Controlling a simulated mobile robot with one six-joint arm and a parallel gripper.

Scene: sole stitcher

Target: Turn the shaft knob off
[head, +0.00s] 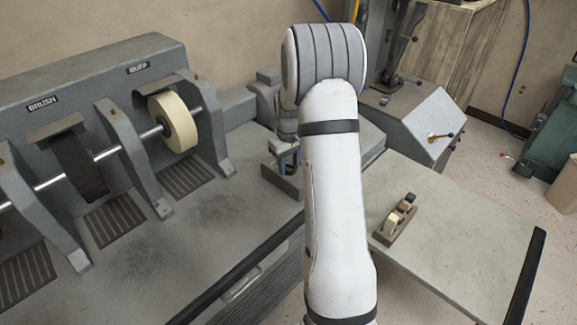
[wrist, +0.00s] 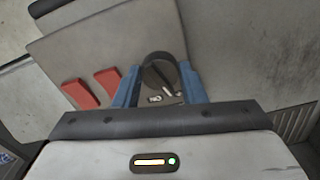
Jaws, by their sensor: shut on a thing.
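The shaft knob (wrist: 158,72) is a dark round knob with a pale pointer line, on a grey panel in the wrist view. My gripper (wrist: 158,85) has its blue fingers on either side of the knob and is shut on it. The pointer line slants toward the lower right, near small white marks on the panel. In the head view my gripper (head: 287,158) is partly hidden behind my arm, at the right end of the machine, and the knob is hidden there.
Two red switches (wrist: 93,90) sit left of the knob on the panel. The grey machine with a cream buffing wheel (head: 182,122) and a dark brush (head: 80,168) stands at left.

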